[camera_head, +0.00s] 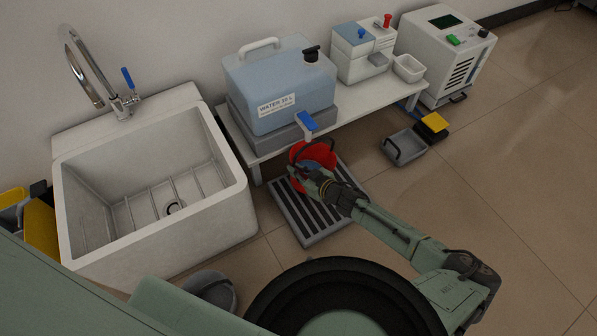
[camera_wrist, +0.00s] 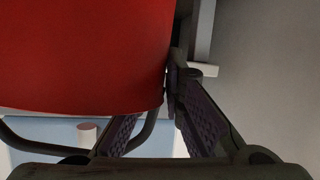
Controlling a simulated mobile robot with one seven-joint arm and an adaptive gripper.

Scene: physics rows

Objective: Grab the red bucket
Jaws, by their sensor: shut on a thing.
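The red bucket (camera_head: 318,153) is in the head view, below the blue tap lever of the water container and over a dark slatted grate (camera_head: 305,213). My gripper (camera_head: 314,174) reaches it from the lower right and covers part of it. In the wrist view the bucket (camera_wrist: 85,50) fills the upper left, and a thin dark curved handle runs below it. My gripper's fingers (camera_wrist: 172,100) come together at the bucket's edge, shut on it. Whether they hold the rim or the handle, I cannot tell. Whether the bucket touches the grate is hidden.
A white sink (camera_head: 220,165) with a tap stands left. A blue water container (camera_head: 285,85) sits on a low white bench (camera_head: 345,115) behind the bucket. A small grey bin (camera_head: 405,148) and a yellow-topped item (camera_head: 434,123) are right. Floor at the right is clear.

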